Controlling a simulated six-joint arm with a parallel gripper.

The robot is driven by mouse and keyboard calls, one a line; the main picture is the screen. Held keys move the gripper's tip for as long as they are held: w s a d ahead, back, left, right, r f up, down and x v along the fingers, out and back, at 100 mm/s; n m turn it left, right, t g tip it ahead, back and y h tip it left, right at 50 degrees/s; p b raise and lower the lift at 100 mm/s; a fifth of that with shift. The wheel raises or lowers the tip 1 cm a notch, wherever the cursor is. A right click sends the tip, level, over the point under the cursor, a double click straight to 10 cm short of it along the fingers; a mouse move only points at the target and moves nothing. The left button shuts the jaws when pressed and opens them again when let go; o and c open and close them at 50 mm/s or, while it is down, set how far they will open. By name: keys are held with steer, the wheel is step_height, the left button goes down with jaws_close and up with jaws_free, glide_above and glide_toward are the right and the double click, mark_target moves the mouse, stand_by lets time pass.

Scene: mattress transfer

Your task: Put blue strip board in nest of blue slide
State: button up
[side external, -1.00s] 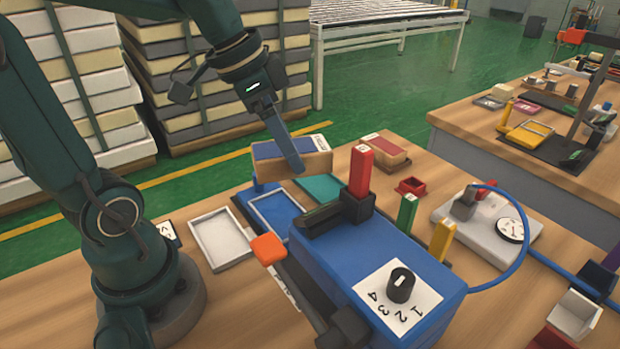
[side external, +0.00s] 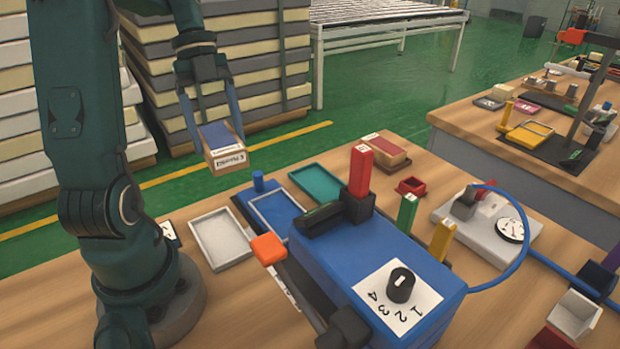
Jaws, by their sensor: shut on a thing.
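The blue strip board (side external: 224,147) is a cardboard-coloured block with a blue strip on top and a white printed label at its near end. My gripper (side external: 213,143) is shut on it, one finger on each side, and holds it in the air, slightly tilted, above and behind the trays. The blue slide (side external: 241,205) lies on the table with a blue upright peg at its far end. Its nest (side external: 277,215) is a light-rimmed blue recess, which looks empty. The board is apart from the slide, up and to its left in the picture.
A blue machine (side external: 350,265) with a numbered dial and a red block (side external: 361,171) stands right of the nest. An empty grey tray (side external: 220,238) lies left of the slide, a teal tray (side external: 316,183) behind it. A red-striped board (side external: 384,149) rests at the back right.

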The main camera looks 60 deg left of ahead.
steer(key=shift+s+a+f+n, duration=0.35)
steer(key=shift+s+a+n, duration=0.1)
steer(key=shift+a, duration=0.25)
steer(key=w+d+f, duration=0.4)
steer(key=w+d, duration=0.1)
steer(key=w+d+f, duration=0.2)
steer(key=d+f, duration=0.1)
steer(key=shift+w+d, duration=0.2)
steer(key=shift+w, duration=0.15)
steer(key=shift+f, duration=2.05)
steer(key=o, duration=1.4)
steer(key=shift+f, duration=0.1)
